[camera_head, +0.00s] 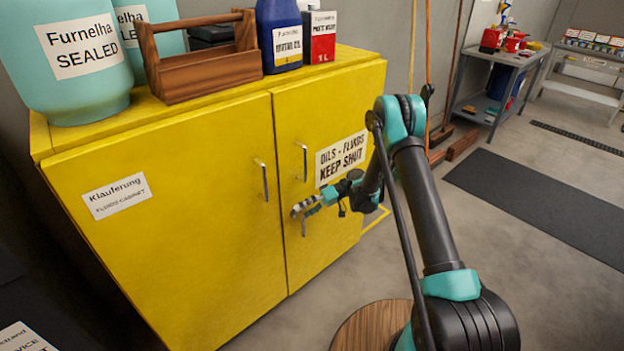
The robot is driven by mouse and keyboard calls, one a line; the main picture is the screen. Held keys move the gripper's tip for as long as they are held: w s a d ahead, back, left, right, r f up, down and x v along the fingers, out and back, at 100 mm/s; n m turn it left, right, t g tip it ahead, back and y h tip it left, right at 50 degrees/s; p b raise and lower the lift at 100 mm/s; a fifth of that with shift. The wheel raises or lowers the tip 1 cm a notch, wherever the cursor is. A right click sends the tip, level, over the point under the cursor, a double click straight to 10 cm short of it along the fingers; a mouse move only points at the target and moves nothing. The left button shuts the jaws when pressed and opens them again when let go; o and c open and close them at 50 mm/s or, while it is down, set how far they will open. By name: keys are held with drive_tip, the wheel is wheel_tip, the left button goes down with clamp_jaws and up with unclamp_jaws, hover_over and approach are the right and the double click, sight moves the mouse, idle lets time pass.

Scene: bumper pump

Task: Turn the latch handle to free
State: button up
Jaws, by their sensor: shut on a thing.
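A yellow cabinet (190,230) with two closed doors stands at the left and centre. A small grey latch handle (303,229) is on the right door, below that door's pull handle and near the seam. Its lower end shows pointing down; the rest is hidden by the fingers. My gripper (301,209) reaches in from the right and is shut on the latch handle. The exact grip is too small to see clearly.
Vertical pull handles are on the left door (262,180) and right door (303,162). Teal jugs (65,90), a wooden caddy (200,75), a blue bottle (279,35) and a red-and-white can (319,38) stand on top. Open floor (480,225) lies right, with a wooden disc (365,327) in front.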

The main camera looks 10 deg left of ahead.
drive_tip(key=shift+n+g+y, duration=0.4)
drive_tip(key=shift+g+y, duration=0.5)
drive_tip(key=r, duration=0.5)
drive_tip(key=s+r, duration=0.1)
drive_tip(key=r, duration=0.1)
drive_tip(key=shift+a+r, duration=0.15)
drive_tip(key=shift+r, duration=0.2)
drive_tip(key=shift+s+d+r, duration=0.25)
drive_tip(key=shift+d+r, duration=0.3)
drive_tip(key=shift+d, duration=0.05)
drive_tip(key=shift+s+d+r, duration=0.2)
drive_tip(key=shift+d+r, duration=0.3)
drive_tip(key=shift+d, duration=0.05)
drive_tip(key=c, duration=0.5)
drive_tip(key=shift+s+d, duration=0.1)
drive_tip(key=shift+s, duration=0.05)
drive_tip(key=c, duration=0.5)
drive_tip(key=shift+o, duration=0.2)
drive_tip(key=d+r, duration=0.3)
drive_tip(key=r, duration=0.5)
drive_tip(key=shift+d+r, duration=0.15)
drive_tip(key=shift+r, duration=0.2)
